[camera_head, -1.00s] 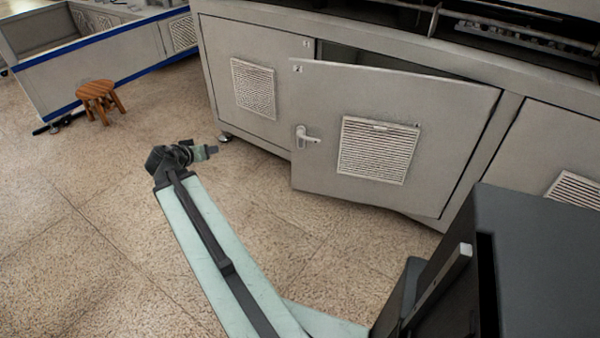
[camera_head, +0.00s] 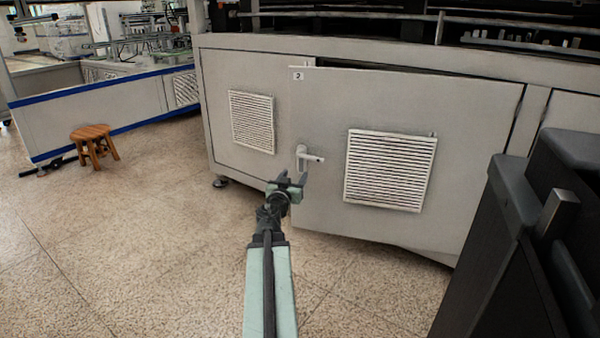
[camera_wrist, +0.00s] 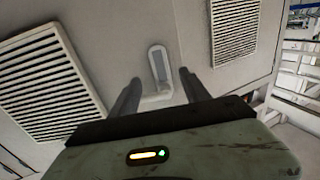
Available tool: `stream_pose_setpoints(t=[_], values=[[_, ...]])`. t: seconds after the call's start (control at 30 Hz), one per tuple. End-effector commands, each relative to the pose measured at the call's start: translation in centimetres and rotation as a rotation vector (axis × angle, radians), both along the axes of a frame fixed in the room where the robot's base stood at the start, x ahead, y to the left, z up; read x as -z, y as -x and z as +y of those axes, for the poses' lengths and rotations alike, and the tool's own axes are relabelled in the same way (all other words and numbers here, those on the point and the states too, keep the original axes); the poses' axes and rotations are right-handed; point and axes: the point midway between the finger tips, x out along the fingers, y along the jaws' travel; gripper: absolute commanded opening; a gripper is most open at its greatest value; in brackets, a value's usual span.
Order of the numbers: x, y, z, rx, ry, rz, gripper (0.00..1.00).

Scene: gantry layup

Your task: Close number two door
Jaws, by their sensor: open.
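The number two door (camera_head: 320,110) is a light grey cabinet panel marked "2", standing ajar. Its left edge stands out from the cabinet, and a dark gap shows along its top. Its white lever handle (camera_head: 308,157) is near the left edge. My gripper (camera_head: 292,176) is just below and left of the handle, with jaws open. In the wrist view, the two dark fingers (camera_wrist: 160,82) point at the door, and the handle (camera_wrist: 158,68) appears between them. I cannot tell whether they touch it.
A louvred grille (camera_head: 390,170) is on the door. The neighbouring closed panel (camera_head: 225,75) with its own grille is to the left. A wooden stool (camera_head: 93,140) stands on the floor at left, before a blue-edged white bench (camera_head: 95,120). The tiled floor between is clear.

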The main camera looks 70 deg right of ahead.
Motion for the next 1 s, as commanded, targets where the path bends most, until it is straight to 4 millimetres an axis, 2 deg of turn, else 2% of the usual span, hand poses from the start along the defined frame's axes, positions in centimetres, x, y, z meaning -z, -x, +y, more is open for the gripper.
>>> stream_pose_setpoints(t=[0.33,0.43,0.63,0.67,0.83,1.0], values=[[0.0,-0.5,-6.3,0.001,-0.001,0.000,0.55],[0.0,-0.5,-7.0,0.000,-0.001,0.000,0.55],[0.0,-0.4,-6.9,0.000,-0.001,0.000,0.55],[0.0,-0.4,-6.9,0.001,-0.001,0.000,0.49],[0.0,-0.3,-6.9,0.002,-0.001,0.000,0.02],[0.0,-0.3,-6.9,0.002,-0.001,0.000,0.00]])
